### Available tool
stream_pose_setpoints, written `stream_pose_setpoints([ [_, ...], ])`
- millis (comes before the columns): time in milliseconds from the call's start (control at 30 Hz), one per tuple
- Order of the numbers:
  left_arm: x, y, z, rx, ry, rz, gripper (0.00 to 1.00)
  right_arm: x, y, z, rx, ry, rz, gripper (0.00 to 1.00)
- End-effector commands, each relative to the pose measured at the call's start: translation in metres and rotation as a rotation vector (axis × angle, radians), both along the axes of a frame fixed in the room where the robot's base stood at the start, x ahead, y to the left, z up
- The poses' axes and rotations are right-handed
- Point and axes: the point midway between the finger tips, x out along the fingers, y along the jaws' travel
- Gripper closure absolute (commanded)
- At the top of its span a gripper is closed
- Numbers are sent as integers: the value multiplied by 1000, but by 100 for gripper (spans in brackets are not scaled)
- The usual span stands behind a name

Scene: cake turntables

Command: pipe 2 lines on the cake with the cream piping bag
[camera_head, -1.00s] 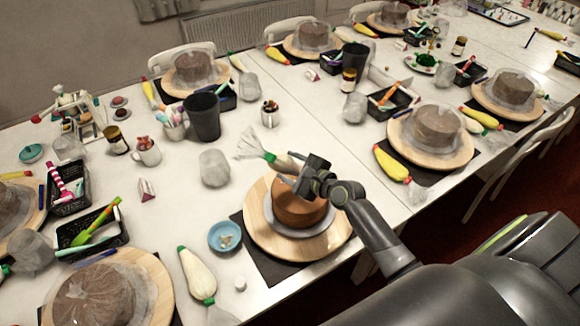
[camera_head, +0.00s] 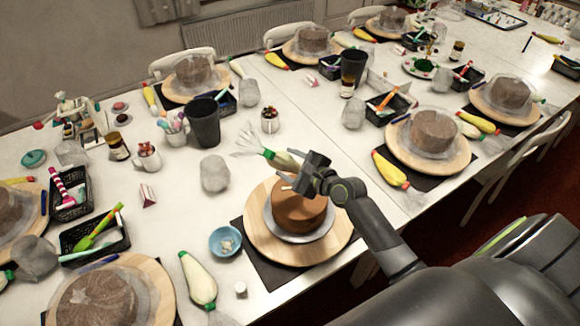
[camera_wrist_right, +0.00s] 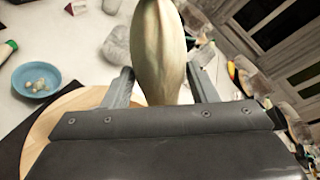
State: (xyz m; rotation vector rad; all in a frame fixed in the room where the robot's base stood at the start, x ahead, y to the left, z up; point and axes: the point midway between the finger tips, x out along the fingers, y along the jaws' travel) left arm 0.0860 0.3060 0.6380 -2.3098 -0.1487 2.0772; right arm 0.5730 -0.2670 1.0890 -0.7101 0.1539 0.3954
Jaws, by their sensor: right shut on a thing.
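The brown cake (camera_head: 300,215) stands on a pale board on a round wooden turntable (camera_head: 262,238) at the near table edge. My right gripper (camera_head: 297,180) is just above the cake's far side. It is shut on a cream piping bag (camera_head: 285,160), which is tilted, its green band and clear plastic tail pointing to the far left. The bag also fills the space between the fingers in the right wrist view (camera_wrist_right: 158,45). Its tip is mostly hidden, and I cannot tell whether it touches the cake. My left gripper is out of view.
A blue bowl (camera_head: 225,242) and another cream bag (camera_head: 199,280) lie left of the turntable. A crumpled clear bag (camera_head: 214,174) and a dark cup (camera_head: 204,122) stand behind. Other wrapped cakes on turntables line the table. Some bare table lies left of the bowl.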

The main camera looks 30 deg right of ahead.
Motion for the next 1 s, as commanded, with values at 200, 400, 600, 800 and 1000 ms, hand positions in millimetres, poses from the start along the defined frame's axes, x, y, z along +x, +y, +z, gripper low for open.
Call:
stream_pose_setpoints([
  [200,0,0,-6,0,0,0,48,-4,29,-4,6,-5,10,56],
  [400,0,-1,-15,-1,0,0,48,-11,78,-6,2,-11,14,56],
  [600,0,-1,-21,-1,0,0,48,-16,110,-2,-5,-11,4,56],
  [800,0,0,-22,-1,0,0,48,-18,119,0,-9,-9,-1,56],
  [1000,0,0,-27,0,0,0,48,-18,119,-10,-12,-8,-1,56],
])
